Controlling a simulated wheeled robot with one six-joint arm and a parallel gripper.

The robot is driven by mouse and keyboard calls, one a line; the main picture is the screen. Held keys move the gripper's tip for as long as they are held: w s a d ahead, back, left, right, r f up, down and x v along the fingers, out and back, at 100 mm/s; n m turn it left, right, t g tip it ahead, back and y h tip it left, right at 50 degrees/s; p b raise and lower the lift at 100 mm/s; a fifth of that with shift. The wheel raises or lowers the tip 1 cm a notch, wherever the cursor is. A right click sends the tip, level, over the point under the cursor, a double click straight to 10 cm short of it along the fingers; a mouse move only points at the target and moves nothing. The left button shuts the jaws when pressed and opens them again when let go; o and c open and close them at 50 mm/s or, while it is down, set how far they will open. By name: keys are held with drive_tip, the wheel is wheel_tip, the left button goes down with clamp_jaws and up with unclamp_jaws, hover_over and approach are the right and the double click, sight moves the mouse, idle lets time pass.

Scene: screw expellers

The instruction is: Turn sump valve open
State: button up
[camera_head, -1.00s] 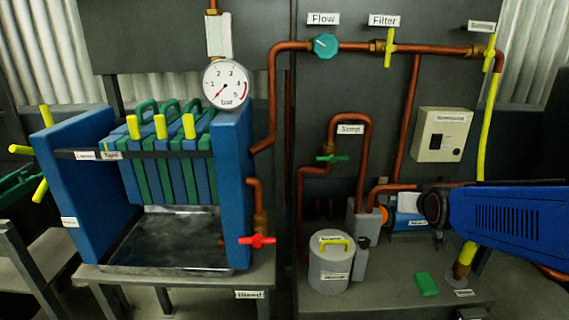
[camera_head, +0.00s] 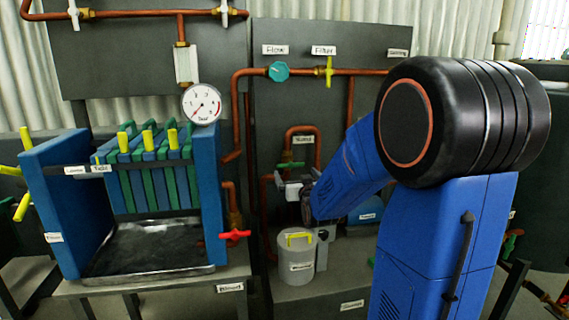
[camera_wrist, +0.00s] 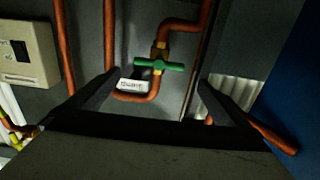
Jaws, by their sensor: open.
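The sump valve (camera_wrist: 158,65) has a green handle on a copper pipe. In the wrist view the handle lies crosswise to the pipe, between my fingers and ahead of them. My gripper (camera_wrist: 155,80) is open, one finger to each side, and I see no contact with the handle. In the head view my gripper (camera_head: 290,184) is at the sump pipe loop, just below a green strip of the valve (camera_head: 290,165), and hides part of it. The sump label (camera_wrist: 132,85) appears upside down in the wrist view.
A white lidded pot (camera_head: 296,258) stands below my gripper. The filter press (camera_head: 140,175) with its red bleed handle (camera_head: 235,235) is to the left. Copper pipes (camera_head: 236,105) run close around the valve. A beige box (camera_wrist: 25,52) is at the wrist view's left.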

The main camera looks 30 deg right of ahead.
sight(289, 162)
drive_tip(key=x, duration=1.4)
drive_tip(key=shift+w+d, duration=0.15)
drive_tip(key=c, duration=0.9)
